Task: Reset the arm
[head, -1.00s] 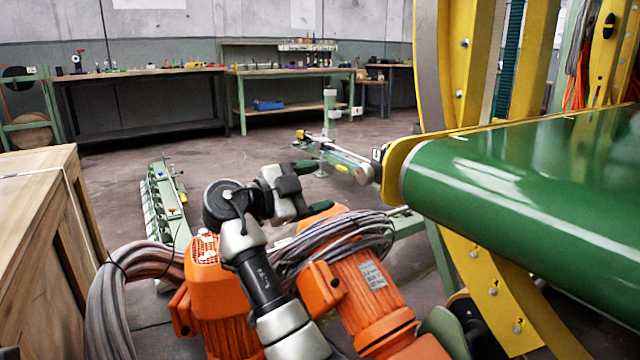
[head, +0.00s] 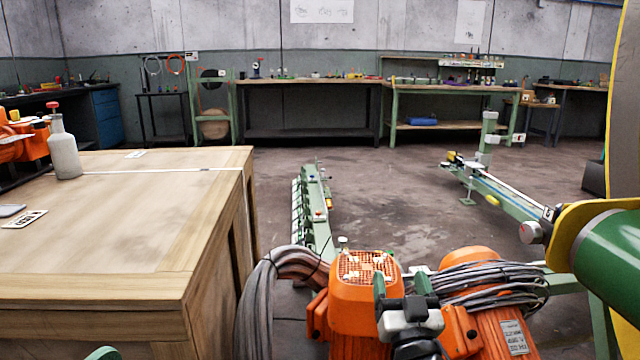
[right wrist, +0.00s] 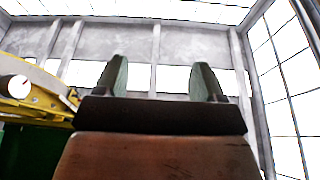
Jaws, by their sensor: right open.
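My right gripper (head: 401,285) is low in the head view, right of the middle, in front of the orange motors (head: 365,285). Its two green fingers point up and stand apart with nothing between them. In the right wrist view the same open fingers (right wrist: 156,80) show against the far wall and bright windows. A small green rounded tip (head: 103,353) at the bottom left edge of the head view may be a finger of my left gripper; the rest is hidden below the frame.
A wooden crate (head: 110,230) fills the left, with a bottle (head: 63,150) on it. Grey cables (head: 258,305) hang by the motors. A green roller (head: 612,262) in a yellow frame is at the right. Open floor (head: 385,200) lies behind the motors; workbenches (head: 310,108) line the wall.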

